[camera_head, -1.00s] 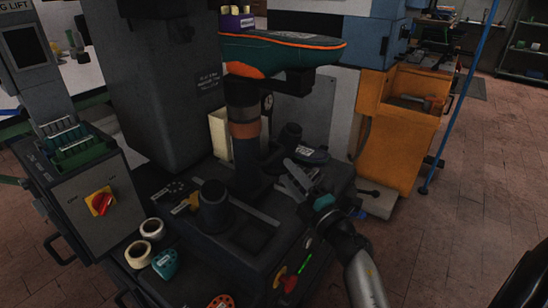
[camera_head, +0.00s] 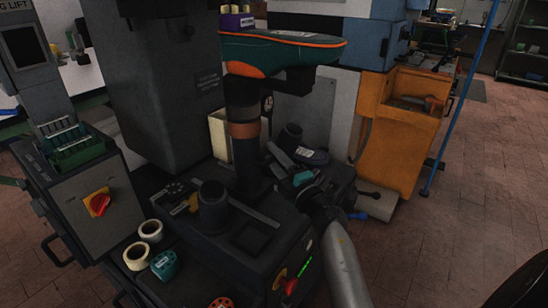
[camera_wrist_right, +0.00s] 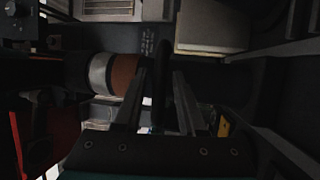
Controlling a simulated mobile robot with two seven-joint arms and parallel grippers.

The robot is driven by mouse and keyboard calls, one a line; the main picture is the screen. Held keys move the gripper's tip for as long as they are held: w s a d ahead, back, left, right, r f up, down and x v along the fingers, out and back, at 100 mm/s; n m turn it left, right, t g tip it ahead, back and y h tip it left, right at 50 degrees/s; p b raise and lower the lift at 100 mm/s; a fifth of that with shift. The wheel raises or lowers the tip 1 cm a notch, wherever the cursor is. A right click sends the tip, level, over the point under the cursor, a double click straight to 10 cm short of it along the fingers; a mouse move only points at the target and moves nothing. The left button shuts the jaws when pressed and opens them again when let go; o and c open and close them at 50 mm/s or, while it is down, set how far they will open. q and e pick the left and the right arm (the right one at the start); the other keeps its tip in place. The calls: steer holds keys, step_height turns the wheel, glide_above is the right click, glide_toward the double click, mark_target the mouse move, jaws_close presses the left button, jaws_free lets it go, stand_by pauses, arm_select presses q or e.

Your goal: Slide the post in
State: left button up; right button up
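A dark upright post (camera_head: 243,162) with a brown band (camera_head: 244,130) stands on the press bed, below the green and orange shoe-shaped form (camera_head: 275,50). My right gripper (camera_head: 271,159) is just right of the post's lower part, with its fingers pointing at it. In the right wrist view the brown band (camera_wrist_right: 123,73) and a pale ring lie left of the fingers (camera_wrist_right: 158,95). The fingers are spread apart. A dark narrow curved part shows between them; whether they touch it I cannot tell. My left gripper is not in view.
A short black cup-like socket (camera_head: 212,208) stands on the bed, left of my arm. A cream bin (camera_head: 221,135) is behind the post. Tape rolls (camera_head: 150,231) and a control box with a red switch (camera_head: 97,204) are at left. An orange cabinet (camera_head: 395,125) stands at right.

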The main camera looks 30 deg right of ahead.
jaws_close()
stand_by(1.1)
